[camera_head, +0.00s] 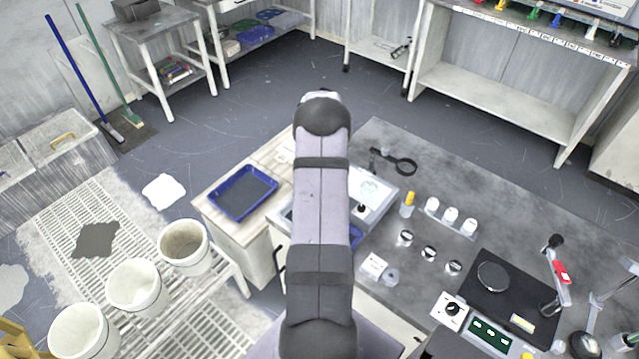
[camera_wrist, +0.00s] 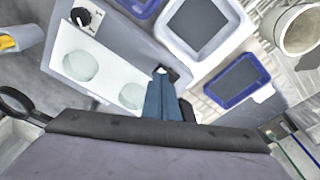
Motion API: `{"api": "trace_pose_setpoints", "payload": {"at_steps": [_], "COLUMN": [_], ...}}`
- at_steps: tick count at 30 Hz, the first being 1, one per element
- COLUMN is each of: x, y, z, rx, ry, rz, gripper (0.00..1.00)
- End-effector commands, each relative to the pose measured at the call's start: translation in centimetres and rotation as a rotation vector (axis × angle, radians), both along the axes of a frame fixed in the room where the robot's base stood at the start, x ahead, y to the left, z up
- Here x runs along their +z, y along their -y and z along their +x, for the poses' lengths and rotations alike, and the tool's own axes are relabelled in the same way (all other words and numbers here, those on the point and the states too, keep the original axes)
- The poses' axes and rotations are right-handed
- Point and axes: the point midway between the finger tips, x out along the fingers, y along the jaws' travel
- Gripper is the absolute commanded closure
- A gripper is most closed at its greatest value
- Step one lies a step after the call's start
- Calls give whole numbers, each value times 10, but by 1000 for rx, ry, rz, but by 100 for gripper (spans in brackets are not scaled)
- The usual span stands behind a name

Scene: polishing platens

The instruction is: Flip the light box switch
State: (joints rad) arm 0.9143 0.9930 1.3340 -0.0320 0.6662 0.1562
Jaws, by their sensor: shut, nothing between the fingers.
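The light box is a grey case with a bright white panel; in the head view its right part (camera_head: 377,212) shows beside my arm, and the rest is hidden. In the wrist view the light box (camera_wrist: 62,38) carries two pale round discs and a black knob (camera_wrist: 80,17). A small black part (camera_wrist: 172,76), perhaps the switch, shows at the case's right end. My gripper (camera_wrist: 160,72) is shut and empty, its blue-grey fingertips right at this black part; I cannot tell whether they touch. In the head view my arm hides my gripper.
A magnifier (camera_head: 405,166) and a yellow-capped bottle (camera_head: 408,204) stand right of the light box. A blue tray (camera_head: 243,192) lies on a side cabinet, and it shows in the wrist view (camera_wrist: 263,76). A white-rimmed tray (camera_wrist: 166,37) is close to my fingertips.

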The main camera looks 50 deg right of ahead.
Motion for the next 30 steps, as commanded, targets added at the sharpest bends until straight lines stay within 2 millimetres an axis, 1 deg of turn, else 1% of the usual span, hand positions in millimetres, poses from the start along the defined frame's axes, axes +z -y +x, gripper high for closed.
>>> {"api": "trace_pose_setpoints", "payload": {"at_steps": [11, 30], "x": [0, -9], "y": [0, 0], "z": [0, 0], "rx": [0, 0], "ry": [0, 0], "rz": [0, 0], "gripper": [100, 100]}}
